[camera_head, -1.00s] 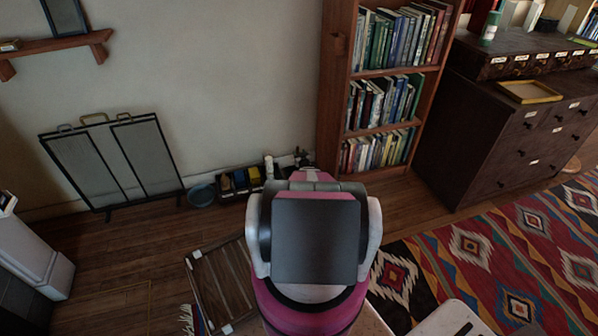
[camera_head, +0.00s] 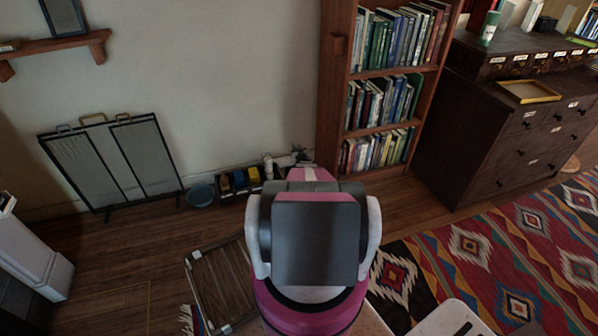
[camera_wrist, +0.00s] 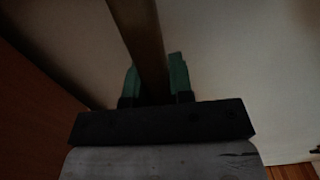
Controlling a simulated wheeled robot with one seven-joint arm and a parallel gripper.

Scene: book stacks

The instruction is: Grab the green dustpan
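I cannot make out a green dustpan for certain in either view. In the wrist view, my gripper (camera_wrist: 155,76) shows as two green-tipped fingers standing apart above a dark bar. A brown, stick-like piece (camera_wrist: 138,30) runs down from the top edge between them. I cannot tell whether the fingers press on it or only stand around it. In the head view, my pink, white and grey arm fills the middle and hides my gripper and part of the floor by the wall.
A dark caddy (camera_head: 240,185) with yellow and blue items and a blue bowl (camera_head: 201,194) stand along the wall. A bookcase (camera_head: 334,90) and dark dresser (camera_head: 450,130) are at right. A black-framed screen (camera_head: 160,150) leans at left. A slatted wooden piece (camera_head: 222,283) lies on the floor.

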